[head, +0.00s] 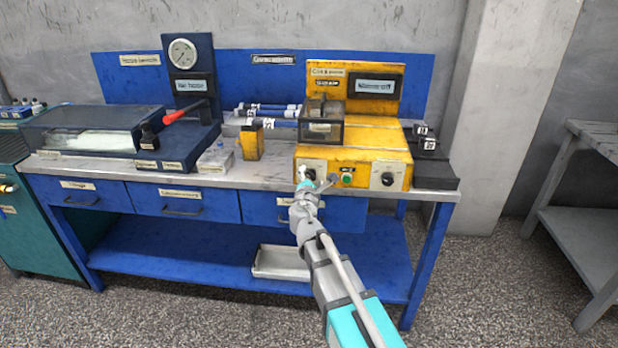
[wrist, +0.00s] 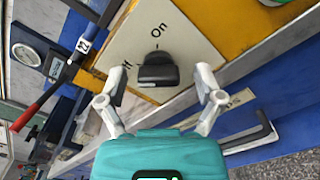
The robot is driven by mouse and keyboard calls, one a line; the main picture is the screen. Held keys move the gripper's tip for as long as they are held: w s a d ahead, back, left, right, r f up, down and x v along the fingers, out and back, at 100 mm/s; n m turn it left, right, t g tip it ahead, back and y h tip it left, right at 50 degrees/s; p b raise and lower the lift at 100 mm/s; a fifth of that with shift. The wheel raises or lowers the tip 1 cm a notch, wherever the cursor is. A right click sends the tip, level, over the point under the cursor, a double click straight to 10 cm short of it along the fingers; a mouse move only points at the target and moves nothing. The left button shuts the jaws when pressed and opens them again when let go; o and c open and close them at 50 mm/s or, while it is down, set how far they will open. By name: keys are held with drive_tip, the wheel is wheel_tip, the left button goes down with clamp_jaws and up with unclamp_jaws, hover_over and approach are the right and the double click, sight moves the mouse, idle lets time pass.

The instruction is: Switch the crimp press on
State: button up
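The yellow crimp press (head: 372,146) stands on the right part of the blue workbench. Its front has a left switch plate (head: 307,164), partly covered by my gripper (head: 305,180). In the wrist view the pale plate (wrist: 150,22) is marked On and Off and carries a black knob (wrist: 158,73). I cannot tell surely which mark the knob points at. My gripper (wrist: 162,82) is open, its two white fingers on either side of the knob with gaps. Nothing is held.
A green button (head: 347,181) and a second dial (head: 388,180) sit to the right on the press front. A yellow holder (head: 250,143) stands left of the press. A drawer handle (wrist: 255,138) lies close to the right finger. A red-handled lever (head: 183,112) is farther left.

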drive_tip(key=shift+a, duration=0.15)
drive_tip(key=c, duration=1)
drive_tip(key=shift+c, duration=0.2)
drive_tip(key=shift+m, duration=0.4)
drive_tip(key=m, duration=0.8)
drive_tip(key=shift+m, duration=0.3)
drive_tip(key=m, duration=0.4)
drive_tip(key=shift+m, duration=0.3)
drive_tip(key=m, duration=0.4)
